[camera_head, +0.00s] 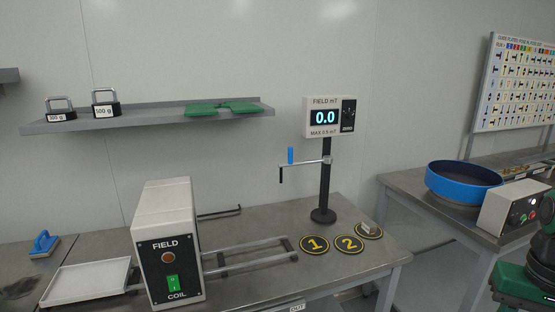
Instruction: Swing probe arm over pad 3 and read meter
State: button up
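The field meter (330,116) stands on a dark post at the back of the steel bench and reads 0.0, with "MAX 0.6 mT" printed below. The probe arm (308,162) is a thin horizontal rod clamped to the post and pointing left. It has a blue upright handle (291,155) and a black probe tip (280,175) hanging at its left end, left of the pads. Pads 1 (314,251) and 2 (349,251) are black discs with yellow numbers. A third disc (375,236) lies behind them, its number covered by a small metal block (368,227).
The field coil box (168,262) with a green switch stands front left, beside rails (250,264) and a white tray (85,281). A second bench at right carries a blue round pan (462,188) and a control box.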

aim_at(327, 160)
jog(key=u, duration=0.35)
jog(key=k, duration=0.1)
jog(key=z, duration=0.8)
jog(key=i, duration=1.1)
jog(key=z, duration=0.05)
